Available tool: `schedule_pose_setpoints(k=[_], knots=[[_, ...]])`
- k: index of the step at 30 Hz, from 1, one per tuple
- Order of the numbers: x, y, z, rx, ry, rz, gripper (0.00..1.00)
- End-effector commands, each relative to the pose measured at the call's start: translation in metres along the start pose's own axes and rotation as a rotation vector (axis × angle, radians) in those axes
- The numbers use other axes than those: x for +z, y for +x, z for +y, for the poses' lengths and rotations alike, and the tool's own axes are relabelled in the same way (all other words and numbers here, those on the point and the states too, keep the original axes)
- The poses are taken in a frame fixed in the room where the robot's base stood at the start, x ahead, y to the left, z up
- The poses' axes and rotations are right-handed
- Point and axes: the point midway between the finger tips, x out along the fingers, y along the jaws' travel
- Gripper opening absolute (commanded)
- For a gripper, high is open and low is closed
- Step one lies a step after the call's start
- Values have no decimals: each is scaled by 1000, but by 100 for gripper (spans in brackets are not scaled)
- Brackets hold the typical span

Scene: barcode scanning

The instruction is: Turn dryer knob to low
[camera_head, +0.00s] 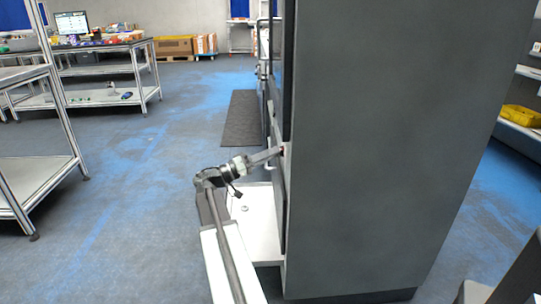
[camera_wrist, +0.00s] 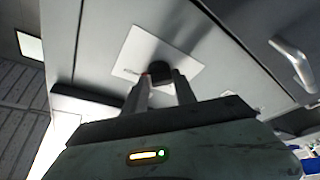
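The dryer knob (camera_wrist: 159,71) is black and sits on a white plate (camera_wrist: 138,48) on a grey panel, in the wrist view. The two fingers of my gripper (camera_wrist: 161,80) stand apart, with their tips at the left and right edges of the knob. Whether they press on it is not clear. In the head view my gripper (camera_head: 278,152) reaches the front side of the tall dark grey cabinet (camera_head: 390,130). The knob is hidden there, and the setting it points to cannot be read.
A white surface (camera_head: 262,215) lies low under my arm. A metal handle (camera_wrist: 293,65) sticks out at the right in the wrist view. Shelf racks (camera_head: 35,185) and a workbench (camera_head: 100,50) stand at the left.

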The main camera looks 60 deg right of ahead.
Motion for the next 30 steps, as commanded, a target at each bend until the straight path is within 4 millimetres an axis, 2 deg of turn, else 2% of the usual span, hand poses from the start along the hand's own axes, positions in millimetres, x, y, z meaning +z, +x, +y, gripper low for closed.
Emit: schedule_pose_setpoints(k=[8,14,30], knots=[[0,0,1,-7,-16,-1,0],[-1,1,4,-38,-90,-1,0],[-5,2,10,-220,-531,-1,0]])
